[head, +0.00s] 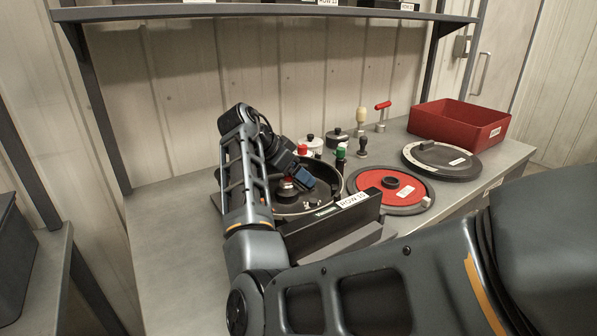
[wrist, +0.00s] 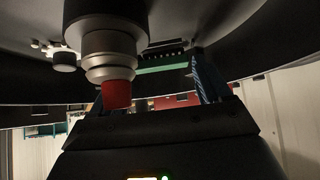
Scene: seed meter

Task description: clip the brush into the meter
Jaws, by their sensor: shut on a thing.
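The meter (head: 328,200) is a round, dark open housing on the bench, behind a black panel labelled ROW 10. In the wrist view, my gripper (wrist: 160,78) is shut on the brush (wrist: 163,68), a green strip with a row of black bristles. I cannot tell whether the brush touches the housing. The head view does not show the brush clearly.
Right of the meter lie a red disc (head: 382,183) and a dark disc with a pale scale (head: 442,160). A red bin (head: 455,128) stands at the back right. Several small knobs and handled tools stand behind. A shelf (head: 250,10) spans the wall above. The bench's left part is clear.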

